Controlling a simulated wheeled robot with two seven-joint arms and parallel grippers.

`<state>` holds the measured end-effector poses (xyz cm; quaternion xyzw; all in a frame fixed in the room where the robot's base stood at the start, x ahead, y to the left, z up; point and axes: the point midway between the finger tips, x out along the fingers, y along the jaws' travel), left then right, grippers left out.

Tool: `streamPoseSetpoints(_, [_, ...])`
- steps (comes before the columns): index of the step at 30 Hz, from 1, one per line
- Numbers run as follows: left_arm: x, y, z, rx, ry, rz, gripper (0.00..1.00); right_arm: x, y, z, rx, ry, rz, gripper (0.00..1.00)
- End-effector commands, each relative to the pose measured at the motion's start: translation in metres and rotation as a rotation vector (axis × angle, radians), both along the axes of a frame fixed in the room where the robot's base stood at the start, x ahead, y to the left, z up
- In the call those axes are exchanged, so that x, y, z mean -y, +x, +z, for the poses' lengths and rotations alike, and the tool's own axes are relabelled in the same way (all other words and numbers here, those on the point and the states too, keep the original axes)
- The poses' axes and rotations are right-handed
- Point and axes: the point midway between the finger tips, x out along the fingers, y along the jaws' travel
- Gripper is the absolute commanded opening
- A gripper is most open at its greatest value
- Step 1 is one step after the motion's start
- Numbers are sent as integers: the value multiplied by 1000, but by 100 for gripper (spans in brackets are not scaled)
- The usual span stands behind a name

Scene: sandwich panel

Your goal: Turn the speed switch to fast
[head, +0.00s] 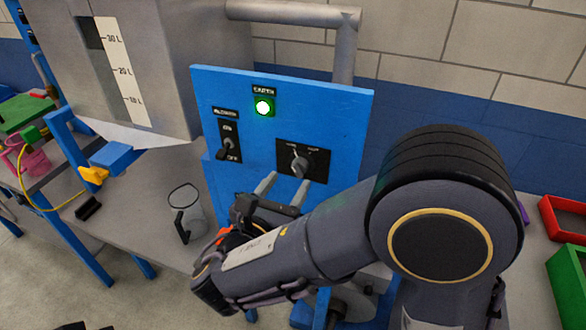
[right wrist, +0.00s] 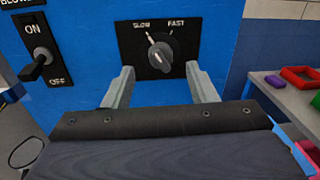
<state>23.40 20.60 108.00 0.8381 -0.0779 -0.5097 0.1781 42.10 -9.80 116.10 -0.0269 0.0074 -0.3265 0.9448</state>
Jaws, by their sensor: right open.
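The speed switch (head: 301,163) is a dark rotary knob on a black plate on the blue panel (head: 330,112). In the right wrist view the knob (right wrist: 160,53) sits below the labels SLOW and FAST. Its pale pointer mark is at the upper left, towards SLOW. My right gripper (head: 287,187) is open in front of and slightly below the knob. In the right wrist view its two grey fingers (right wrist: 160,75) stand left and right of the knob, with nothing between them. Contact with the knob cannot be seen. My left gripper is not in view.
Left of the knob is an ON/OFF switch (head: 228,142) with its lever down towards OFF. A green lamp (head: 263,107) is lit above. A clear jug (head: 186,212) stands on the grey bench left of my arm. Red (head: 562,218) and green bins are at right.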

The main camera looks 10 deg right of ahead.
Motion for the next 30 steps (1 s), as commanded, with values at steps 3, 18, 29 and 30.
streamPoseSetpoints(3, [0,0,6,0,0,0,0,14,16,1,-2,2,-4,52])
streamPoseSetpoints(18, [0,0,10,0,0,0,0,28,36,0,-1,3,0,52])
streamPoseSetpoints(29, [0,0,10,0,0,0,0,28,36,0,-1,3,0,9])
streamPoseSetpoints(30, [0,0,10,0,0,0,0,28,36,0,-2,4,0,7])
